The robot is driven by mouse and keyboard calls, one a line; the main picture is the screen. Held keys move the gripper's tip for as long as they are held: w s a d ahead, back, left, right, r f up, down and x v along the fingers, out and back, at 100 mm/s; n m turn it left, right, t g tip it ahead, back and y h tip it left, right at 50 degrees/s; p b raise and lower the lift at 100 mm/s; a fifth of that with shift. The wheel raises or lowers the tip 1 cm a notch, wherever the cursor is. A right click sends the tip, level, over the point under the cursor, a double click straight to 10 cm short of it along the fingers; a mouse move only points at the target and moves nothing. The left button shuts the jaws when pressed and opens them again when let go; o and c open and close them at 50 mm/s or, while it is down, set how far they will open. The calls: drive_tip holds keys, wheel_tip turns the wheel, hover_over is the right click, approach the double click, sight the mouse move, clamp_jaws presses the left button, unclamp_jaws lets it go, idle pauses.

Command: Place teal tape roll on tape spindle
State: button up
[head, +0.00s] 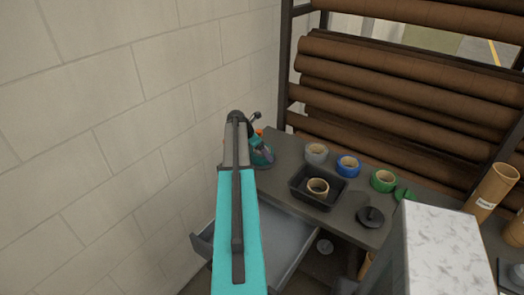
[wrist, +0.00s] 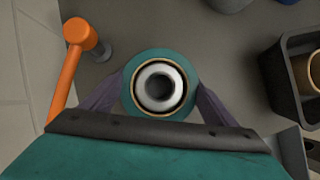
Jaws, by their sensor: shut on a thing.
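The teal tape roll (wrist: 131,104) is between my gripper's (wrist: 159,97) two purple-grey fingers in the wrist view. My gripper is shut on its outer sides. The roll has a tan core, and inside it shows a pale metallic ring (wrist: 176,76) with a dark centre, perhaps the tape spindle. I cannot tell how far the roll sits down around it. In the head view my gripper (head: 262,157) is at the bench's far left end, partly hidden by my arm. A black disc with a short upright knob (head: 371,217) stands at the bench's front.
An orange-handled part (wrist: 72,72) is close left of my gripper. On the bench (head: 283,150) are a black tray (head: 301,197) holding a tan roll (head: 318,186), and grey (head: 316,153), blue (head: 347,166) and green (head: 383,180) rolls. An open drawer (head: 265,250) juts out below. A wall is left.

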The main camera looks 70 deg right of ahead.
drive_tip(key=shift+f, duration=0.15)
drive_tip(key=o, duration=1.2)
drive_tip(key=b+v, duration=0.3)
drive_tip(key=v, duration=0.9)
idle(0.4)
